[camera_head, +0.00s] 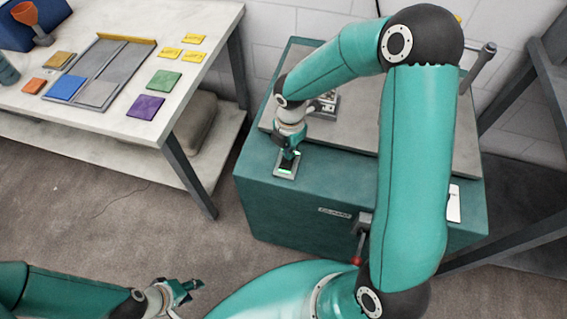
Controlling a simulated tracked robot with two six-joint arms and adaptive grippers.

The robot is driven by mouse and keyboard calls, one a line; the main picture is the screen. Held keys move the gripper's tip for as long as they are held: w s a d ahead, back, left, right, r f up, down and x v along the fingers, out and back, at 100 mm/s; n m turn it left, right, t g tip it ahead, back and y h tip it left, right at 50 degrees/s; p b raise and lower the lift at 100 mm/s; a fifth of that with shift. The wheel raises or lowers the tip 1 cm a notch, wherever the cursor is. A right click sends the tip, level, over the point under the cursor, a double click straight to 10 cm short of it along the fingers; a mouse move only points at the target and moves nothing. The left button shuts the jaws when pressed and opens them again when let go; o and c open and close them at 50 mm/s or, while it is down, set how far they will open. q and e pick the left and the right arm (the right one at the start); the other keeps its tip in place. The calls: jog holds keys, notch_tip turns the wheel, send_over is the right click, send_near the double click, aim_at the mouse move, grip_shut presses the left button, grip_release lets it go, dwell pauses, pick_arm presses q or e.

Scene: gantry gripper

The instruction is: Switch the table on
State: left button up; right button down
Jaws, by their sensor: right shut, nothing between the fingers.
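The table is a teal cabinet (300,220) with a grey top plate, standing in the middle of the view. A small switch panel (285,172) with a grey frame sits on its front left top edge. Bright green light shows on the panel. My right gripper (288,158) points down at the panel, shut and empty. Its fingertips are at or just above the panel; I cannot tell whether they touch. They hide part of the panel. My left gripper (193,289) is low at the left, above the floor, far from the cabinet, with its fingers apart.
A red-tipped lever (358,258) sticks out of the cabinet front. A dark metal frame (530,80) stands at the right.

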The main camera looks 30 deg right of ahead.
notch_tip(320, 180, up, 7)
jog(key=p, duration=0.6)
dwell(0.6)
